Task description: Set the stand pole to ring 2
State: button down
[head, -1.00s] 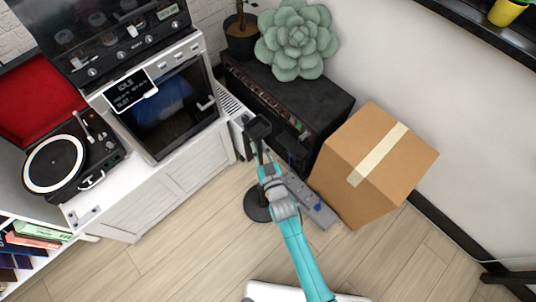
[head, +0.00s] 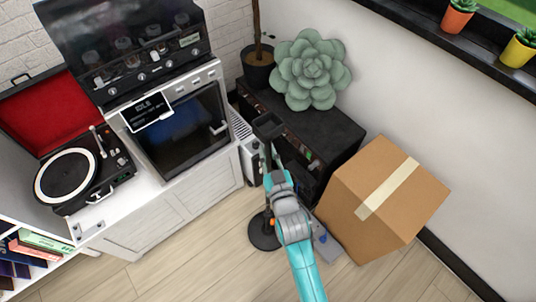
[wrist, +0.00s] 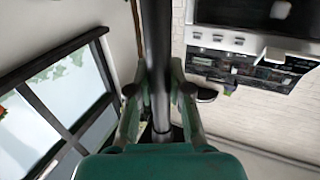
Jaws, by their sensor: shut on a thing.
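The stand has a black round base (head: 264,233) on the floor and a dark top plate (head: 268,126) above it. Its dark pole (wrist: 155,40) runs upright through the wrist view. My gripper (head: 277,176) is shut on the pole below the top plate; in the wrist view its fingers (wrist: 159,95) lie on both sides of the pole. A lighter band shows low on the pole in the wrist view. A small orange spot shows just above the base. My arm hides much of the lower pole, and I cannot make out ring marks or numbers.
A cardboard box (head: 385,205) stands close right of my arm. A dark cabinet (head: 325,140) with a succulent (head: 310,70) is behind the stand. An oven (head: 185,130) and a record player (head: 75,175) are left. The floor (head: 190,265) at front left is clear.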

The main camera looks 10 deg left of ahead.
jog(key=shift+r, duration=0.25)
jog(key=c, duration=1.3)
grip_release()
jog(key=shift+o, duration=1.2)
jog(key=shift+f, duration=0.15)
jog(key=v, duration=1.2)
